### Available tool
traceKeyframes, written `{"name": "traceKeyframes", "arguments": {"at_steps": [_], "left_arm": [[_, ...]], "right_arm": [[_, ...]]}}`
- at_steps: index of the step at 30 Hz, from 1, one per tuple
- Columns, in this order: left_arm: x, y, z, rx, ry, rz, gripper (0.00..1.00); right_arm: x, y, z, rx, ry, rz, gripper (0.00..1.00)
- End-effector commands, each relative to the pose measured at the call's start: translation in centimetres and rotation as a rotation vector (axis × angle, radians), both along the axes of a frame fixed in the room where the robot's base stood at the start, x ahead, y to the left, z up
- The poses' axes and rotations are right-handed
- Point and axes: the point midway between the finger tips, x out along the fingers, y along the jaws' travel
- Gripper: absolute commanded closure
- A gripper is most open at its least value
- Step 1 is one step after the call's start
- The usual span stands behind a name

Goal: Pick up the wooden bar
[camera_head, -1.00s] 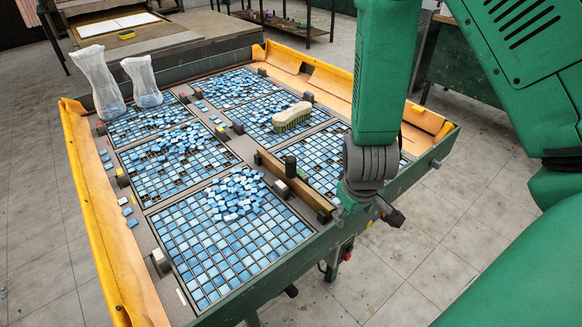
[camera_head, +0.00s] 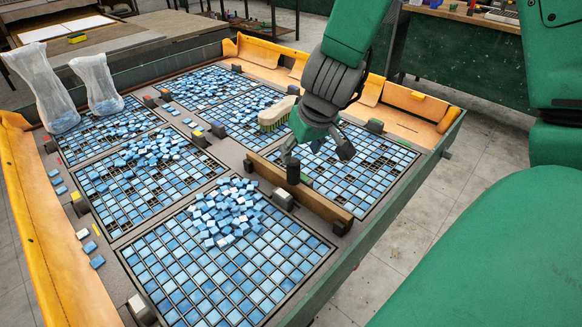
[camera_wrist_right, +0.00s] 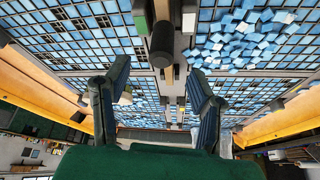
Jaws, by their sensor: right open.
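The wooden bar (camera_head: 322,203) is a long brown strip with a dark upright knob (camera_head: 293,170). It lies along the divider between the near tile panel and the right-hand one. My right gripper (camera_head: 318,147) is open and empty, pointing down over the table near the bar's knob, apart from the bar. In the right wrist view, the open fingers (camera_wrist_right: 160,75) spread to either side, with the dark knob (camera_wrist_right: 162,45) between and beyond them. My left gripper is not in view.
Grids of blue tiles (camera_head: 235,270) fill the table, with loose tiles heaped on them. A brush (camera_head: 277,113) lies close behind my right gripper. Two clear bags (camera_head: 97,84) stand at the far left. Orange sheeting (camera_head: 62,240) lines the table's edges.

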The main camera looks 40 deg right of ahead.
Motion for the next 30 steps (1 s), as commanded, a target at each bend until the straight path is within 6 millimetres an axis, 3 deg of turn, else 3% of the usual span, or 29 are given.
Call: {"name": "traceKeyframes", "arguments": {"at_steps": [1, 3, 11, 19, 29, 30], "left_arm": [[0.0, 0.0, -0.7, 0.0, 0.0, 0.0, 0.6], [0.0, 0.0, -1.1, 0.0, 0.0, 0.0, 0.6], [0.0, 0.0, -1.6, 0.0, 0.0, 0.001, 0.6], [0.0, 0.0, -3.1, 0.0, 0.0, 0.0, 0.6], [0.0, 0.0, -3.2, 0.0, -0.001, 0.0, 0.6], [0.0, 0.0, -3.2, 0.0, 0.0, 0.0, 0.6]], "right_arm": [[0.4, 0.0, -1.5, 0.004, 0.004, -0.002, 0.5], [0.9, -0.2, -2.5, 0.002, 0.004, -0.001, 0.5], [1.7, -0.5, -4.3, 0.003, 0.001, 0.0, 0.5], [3.3, -0.8, -8.0, 0.004, 0.004, -0.002, 0.5], [3.6, -0.8, -8.5, -0.001, 0.001, 0.001, 0.5], [3.7, -0.8, -8.5, -0.001, 0.001, 0.001, 0.57]]}}
